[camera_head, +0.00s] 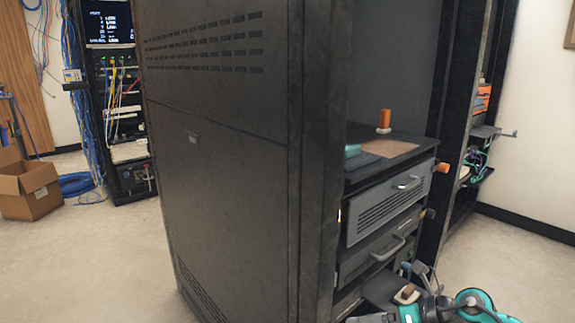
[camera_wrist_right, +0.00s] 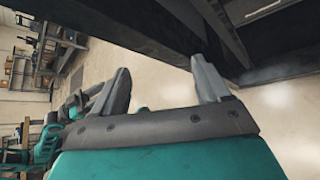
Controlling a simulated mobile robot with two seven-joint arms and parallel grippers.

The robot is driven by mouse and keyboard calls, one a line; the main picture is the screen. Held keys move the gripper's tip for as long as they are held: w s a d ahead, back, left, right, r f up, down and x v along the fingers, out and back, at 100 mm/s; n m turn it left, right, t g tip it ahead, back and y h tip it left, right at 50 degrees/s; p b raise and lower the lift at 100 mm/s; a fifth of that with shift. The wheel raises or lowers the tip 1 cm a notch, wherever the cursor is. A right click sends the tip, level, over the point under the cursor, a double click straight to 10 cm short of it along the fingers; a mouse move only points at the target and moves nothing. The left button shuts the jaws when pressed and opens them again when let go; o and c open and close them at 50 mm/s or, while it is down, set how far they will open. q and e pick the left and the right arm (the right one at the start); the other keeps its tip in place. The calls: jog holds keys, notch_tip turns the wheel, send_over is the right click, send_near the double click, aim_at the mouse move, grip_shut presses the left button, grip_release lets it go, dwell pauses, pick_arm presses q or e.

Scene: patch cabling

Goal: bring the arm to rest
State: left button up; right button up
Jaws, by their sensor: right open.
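My right arm (camera_head: 450,308), teal and grey, comes in at the bottom right of the head view, in front of the lower part of the black rack (camera_head: 230,130). In the right wrist view, my right gripper (camera_wrist_right: 160,80) has its two grey fingers wide apart with nothing between them. Beyond the fingers are pale floor and a dark rack post (camera_wrist_right: 145,30). My left gripper does not show in the head view.
The open rack holds grey drawer units (camera_head: 390,200) with handles. An orange block (camera_head: 384,118) stands on the shelf above. A cabled rack (camera_head: 112,100) and cardboard box (camera_head: 28,188) stand at left. Floor (camera_head: 520,255) at right is clear.

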jog(key=s+a+r+m+t+y, duration=0.3)
jog(key=a+m+t+y, duration=0.15)
jog(key=a+m, duration=0.3)
jog(key=s+d+f+m+t+h, duration=0.1)
jog(key=s+d+f+m+h, duration=0.25)
jog(key=m, duration=0.65)
jog(key=s+f+m+h+p, duration=0.1)
jog(key=s+f+m+h, duration=0.2)
jog(key=s+m+h, duration=0.55)
jog(key=s+d+f+m+t, duration=0.15)
jog(key=s+f+m, duration=0.25)
jog(key=m, duration=0.8)
pick_arm(q)
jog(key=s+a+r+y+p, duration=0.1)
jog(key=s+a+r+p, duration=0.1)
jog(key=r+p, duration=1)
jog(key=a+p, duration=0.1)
jog(key=p, duration=0.3)
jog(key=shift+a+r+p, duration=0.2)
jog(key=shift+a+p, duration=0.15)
jog(key=shift+p, duration=0.05)
pick_arm(e)
jog(key=s+d+r+g+h, duration=0.1)
jog(key=d+r, duration=0.3)
jog(key=r, duration=0.7)
jog(key=shift+r, duration=0.35)
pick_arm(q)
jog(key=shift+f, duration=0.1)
pick_arm(e)
jog(key=shift+h, duration=0.25)
